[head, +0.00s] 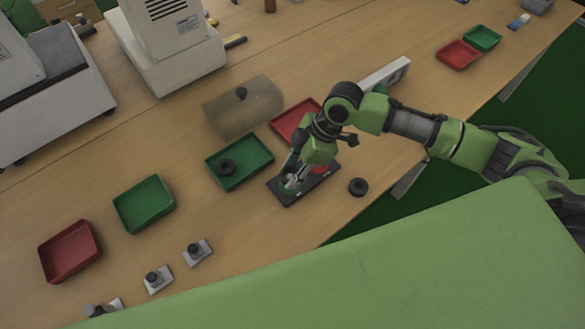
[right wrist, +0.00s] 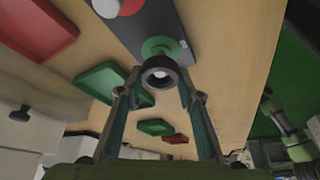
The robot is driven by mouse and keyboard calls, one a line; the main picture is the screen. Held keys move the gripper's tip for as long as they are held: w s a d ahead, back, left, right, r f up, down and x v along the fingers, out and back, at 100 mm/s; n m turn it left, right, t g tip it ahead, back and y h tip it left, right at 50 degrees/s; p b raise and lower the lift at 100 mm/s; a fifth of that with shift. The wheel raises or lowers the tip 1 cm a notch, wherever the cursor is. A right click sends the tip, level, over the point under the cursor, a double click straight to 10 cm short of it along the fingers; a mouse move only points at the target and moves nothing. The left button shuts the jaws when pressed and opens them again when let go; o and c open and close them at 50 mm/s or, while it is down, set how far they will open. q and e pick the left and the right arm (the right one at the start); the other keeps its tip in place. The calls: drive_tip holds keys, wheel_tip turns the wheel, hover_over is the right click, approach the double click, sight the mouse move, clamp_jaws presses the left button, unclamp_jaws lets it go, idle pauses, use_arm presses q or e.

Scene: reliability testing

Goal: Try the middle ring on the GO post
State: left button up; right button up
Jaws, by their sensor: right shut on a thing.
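My right gripper (head: 293,179) is over the green end of a dark gauge plate (head: 287,199). In the right wrist view, its fingers (right wrist: 160,82) are shut on a dark ring (right wrist: 147,77). The ring is in line with the green GO disc (right wrist: 158,46), and a pale round shape shows in its hole. I cannot tell how far the ring sits down on the post. The plate's red end (head: 322,168) is bare of rings. Another dark ring (head: 227,167) lies in a green tray, and one more (head: 358,187) lies on the table right of the plate. My left gripper is not in view.
The green tray (head: 240,182) and a red tray (head: 283,127) stand close behind the plate. A translucent box-like cover (head: 222,118) is beyond them. Another green tray (head: 144,222), a red tray (head: 84,265) and small fixtures (head: 158,279) are at left. The table's front edge is near.

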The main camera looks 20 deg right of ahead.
drive_tip(key=shift+f+b, duration=0.5)
drive_tip(key=shift+f, duration=0.75)
drive_tip(key=shift+r, duration=0.15)
drive_tip(key=shift+r+p, duration=3.25)
drive_tip(key=shift+p, duration=0.45)
